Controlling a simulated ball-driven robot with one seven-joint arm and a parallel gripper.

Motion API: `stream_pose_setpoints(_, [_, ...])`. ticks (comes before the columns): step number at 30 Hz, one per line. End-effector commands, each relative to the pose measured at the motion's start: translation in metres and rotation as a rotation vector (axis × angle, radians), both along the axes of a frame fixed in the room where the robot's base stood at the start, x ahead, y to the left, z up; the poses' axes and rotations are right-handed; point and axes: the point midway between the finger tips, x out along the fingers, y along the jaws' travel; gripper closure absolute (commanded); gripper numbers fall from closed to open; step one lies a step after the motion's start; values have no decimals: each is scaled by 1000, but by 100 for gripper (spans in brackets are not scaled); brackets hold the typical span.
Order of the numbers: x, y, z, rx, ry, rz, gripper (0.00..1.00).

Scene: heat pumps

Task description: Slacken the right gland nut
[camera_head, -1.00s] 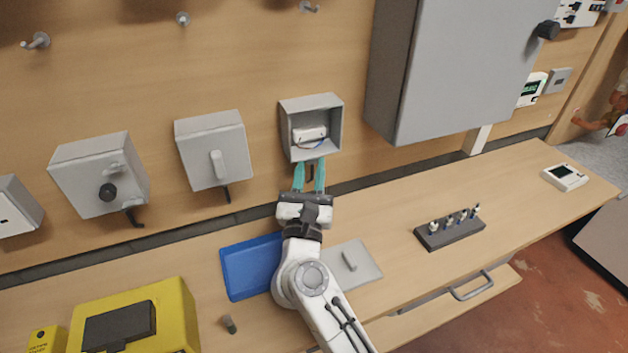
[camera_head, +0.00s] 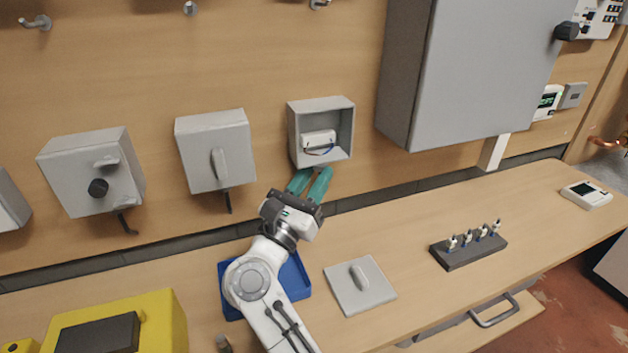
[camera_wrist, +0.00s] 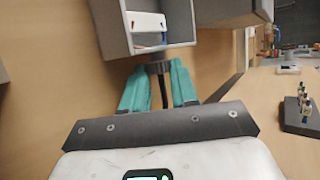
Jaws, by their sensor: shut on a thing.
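The open grey box (camera_head: 349,135) on the wall holds a small white block with wires, also seen in the wrist view (camera_wrist: 182,22). Under it, the dark right gland nut (camera_wrist: 159,68) sits on a black cable that hangs down. My gripper (camera_wrist: 160,72) has its teal fingers shut on this nut, one on each side. In the head view my gripper (camera_head: 312,175) is just below the box, tilted, and its fingers hide the nut.
Two closed grey boxes, a middle one (camera_head: 238,150) and a left one (camera_head: 72,178), hang to the left. A blue tray (camera_head: 296,283), a grey cover (camera_head: 345,291) and a dark rack (camera_head: 470,251) lie on the bench. A large grey cabinet (camera_head: 470,75) juts out at right.

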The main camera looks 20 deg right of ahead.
Motion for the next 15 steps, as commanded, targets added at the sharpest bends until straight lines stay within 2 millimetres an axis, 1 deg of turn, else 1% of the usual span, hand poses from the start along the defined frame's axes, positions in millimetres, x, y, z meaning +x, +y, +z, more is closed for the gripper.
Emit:
stream_pose_setpoints(5, [1, 1, 2, -1, -3, 4, 100])
stream_pose_setpoints(6, [1, 1, 2, -1, -3, 4, 70])
stream_pose_setpoints(9, [1, 0, 2, -1, -3, 4, 61])
stream_pose_setpoints(15, [1, 0, 1, 0, -1, 4, 61])
